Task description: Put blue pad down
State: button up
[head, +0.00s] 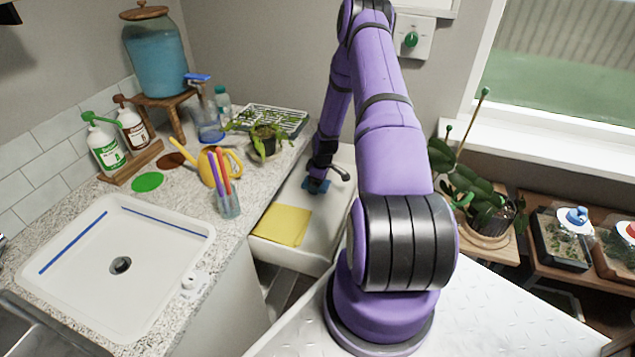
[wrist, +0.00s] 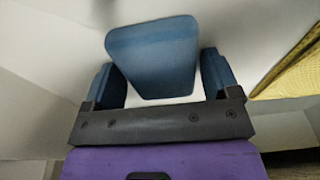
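The blue pad (wrist: 152,55) shows in the wrist view, straight ahead of my gripper (wrist: 162,72), between its two blue fingers. It looks tilted, with its wide end at the top. The fingers lie close along both sides, but I cannot tell whether they press on it. In the head view my gripper (head: 318,178) points down into a white open drawer (head: 335,215). A bit of blue (head: 316,186) shows at its tip, low over the drawer floor. I cannot tell whether the pad touches that floor.
A yellow pad (head: 282,225) lies flat in the near left part of the drawer. The counter at left holds a yellow watering can (head: 215,165), a cup of pens (head: 228,203) and a small plant (head: 265,140). Bare drawer floor shows between the yellow pad and my gripper.

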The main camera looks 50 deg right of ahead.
jog(key=shift+o, duration=0.8)
notch_tip(320, 180, up, 12)
jog(key=s, duration=0.2)
jog(key=a+r+m+h, duration=0.1)
jog(key=a+r, duration=0.5)
jog(key=r, duration=0.5)
jog(key=a+r, duration=0.6)
jog(key=r, duration=0.4)
jog(key=a+r+m+h, duration=0.1)
jog(key=a+r, duration=0.5)
jog(key=r, duration=0.5)
jog(key=s+a+r+m+t, duration=0.1)
jog(key=s+a+r+t, duration=0.1)
jog(key=s+a+r, duration=0.9)
jog(key=s+a, duration=0.2)
jog(key=s, duration=0.3)
jog(key=s+a+r+m+t+y, duration=0.1)
jog(key=s+a+r, duration=0.1)
jog(key=s+a, duration=0.2)
jog(key=s, duration=0.3)
jog(key=shift+s+a+t, duration=0.15)
jog(key=shift+s+t, duration=0.15)
